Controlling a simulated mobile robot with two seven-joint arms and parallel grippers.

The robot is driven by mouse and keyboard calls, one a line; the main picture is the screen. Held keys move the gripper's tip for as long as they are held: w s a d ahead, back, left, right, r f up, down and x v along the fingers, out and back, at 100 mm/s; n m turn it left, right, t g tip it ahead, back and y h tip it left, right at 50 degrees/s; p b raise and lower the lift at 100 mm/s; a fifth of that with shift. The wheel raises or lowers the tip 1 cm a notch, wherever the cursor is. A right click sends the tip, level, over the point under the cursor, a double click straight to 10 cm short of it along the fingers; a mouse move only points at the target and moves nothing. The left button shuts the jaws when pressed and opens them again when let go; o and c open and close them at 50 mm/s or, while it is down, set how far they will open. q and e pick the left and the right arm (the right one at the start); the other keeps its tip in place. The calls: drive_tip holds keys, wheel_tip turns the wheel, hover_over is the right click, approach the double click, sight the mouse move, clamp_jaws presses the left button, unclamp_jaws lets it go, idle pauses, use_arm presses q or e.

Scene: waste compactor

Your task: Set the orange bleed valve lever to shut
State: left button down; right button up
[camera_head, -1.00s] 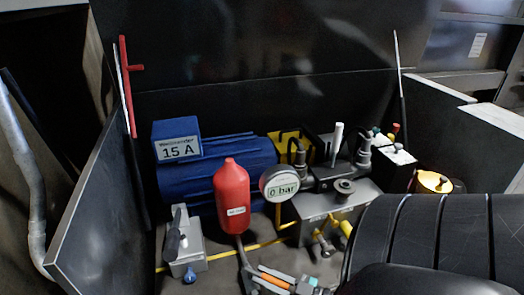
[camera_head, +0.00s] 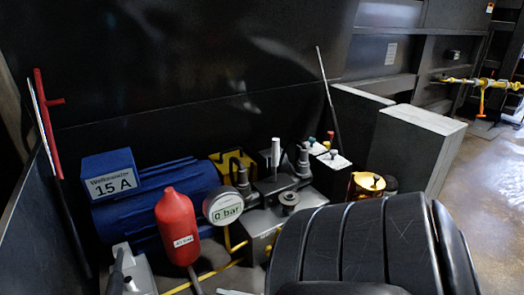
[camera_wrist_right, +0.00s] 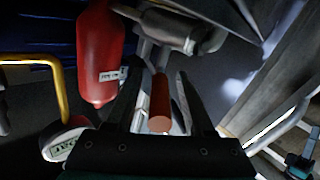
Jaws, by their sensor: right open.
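The orange lever (camera_wrist_right: 159,104) shows in the right wrist view, its rounded end toward my gripper. A grey metal valve fitting (camera_wrist_right: 180,28) lies beyond it. My right gripper (camera_wrist_right: 161,78) is open, with one dark finger on each side of the lever. I cannot tell whether either finger touches it. In the head view the lever is out of sight, and my own dark arm covers the lower right. The red accumulator bottle (camera_head: 177,227) stands beside the gauge (camera_head: 222,206), which reads 0 bar. My left gripper is in neither view.
A blue motor (camera_head: 155,192) marked 15 A stands at the back left. The pump block (camera_head: 268,224) and a yellow beacon (camera_head: 369,181) stand to its right. A grey box (camera_head: 414,147) is further right. A yellow pipe (camera_head: 490,83) with an orange handle (camera_head: 481,102) is far right.

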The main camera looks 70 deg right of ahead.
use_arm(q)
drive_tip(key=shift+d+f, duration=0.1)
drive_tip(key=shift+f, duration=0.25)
use_arm(e)
drive_tip(key=s+d, duration=0.3)
drive_tip(key=s, duration=1.2)
